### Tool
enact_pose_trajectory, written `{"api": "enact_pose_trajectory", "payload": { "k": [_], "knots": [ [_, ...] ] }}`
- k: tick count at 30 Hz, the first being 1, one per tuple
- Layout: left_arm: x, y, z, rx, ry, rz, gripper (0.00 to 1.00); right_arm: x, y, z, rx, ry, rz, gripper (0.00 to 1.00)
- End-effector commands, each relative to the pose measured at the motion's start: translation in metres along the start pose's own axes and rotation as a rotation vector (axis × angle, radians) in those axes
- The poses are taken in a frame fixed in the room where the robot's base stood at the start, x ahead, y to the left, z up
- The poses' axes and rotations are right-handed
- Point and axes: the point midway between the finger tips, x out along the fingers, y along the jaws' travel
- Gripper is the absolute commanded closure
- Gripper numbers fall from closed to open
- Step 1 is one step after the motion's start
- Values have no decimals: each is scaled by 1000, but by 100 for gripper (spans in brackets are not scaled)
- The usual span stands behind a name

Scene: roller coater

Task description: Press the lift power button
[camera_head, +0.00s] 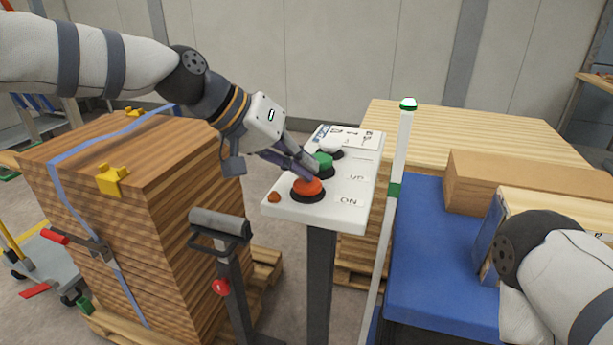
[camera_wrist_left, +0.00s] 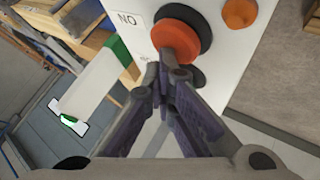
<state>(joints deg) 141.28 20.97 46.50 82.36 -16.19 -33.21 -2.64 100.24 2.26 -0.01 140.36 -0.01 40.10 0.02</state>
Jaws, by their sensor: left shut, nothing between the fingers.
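The white control panel (camera_head: 330,206) stands on a dark post. A green button (camera_head: 322,161) and a white button (camera_head: 331,150) sit farther back. A small orange lamp-like dome (camera_head: 274,197) is at the near left corner. My left gripper (camera_head: 315,174) is shut and empty, with its fingertips right over the red button. In the left wrist view the tips (camera_wrist_left: 161,74) overlap the lower edge of the red button (camera_wrist_left: 178,38); contact cannot be told. My right gripper is out of view.
A strapped wood stack (camera_head: 150,200) stands left of the panel, with a pallet-jack handle (camera_head: 219,223) in front. A white post (camera_head: 397,190) with green bands rises just right of the panel. A blue platform (camera_head: 430,270) and boards lie farther right.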

Motion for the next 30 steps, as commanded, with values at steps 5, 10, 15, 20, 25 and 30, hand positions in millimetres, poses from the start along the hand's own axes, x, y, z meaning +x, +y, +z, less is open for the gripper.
{"api": "enact_pose_trajectory", "payload": {
  "k": [5, 10, 15, 20, 25, 30],
  "knots": [
    [2, -1, 2, -1, -6, 0, 100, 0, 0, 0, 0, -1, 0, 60],
    [2, -1, 2, -1, -6, 0, 100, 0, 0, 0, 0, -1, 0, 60],
    [5, -4, 5, -2, -7, -1, 100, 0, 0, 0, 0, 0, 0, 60],
    [10, -7, 8, -2, -9, -1, 100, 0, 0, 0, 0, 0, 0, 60],
    [11, -8, 10, -3, -14, -2, 100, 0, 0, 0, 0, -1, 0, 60],
    [9, -7, 10, -3, -17, -3, 100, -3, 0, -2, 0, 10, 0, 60]
  ]
}}
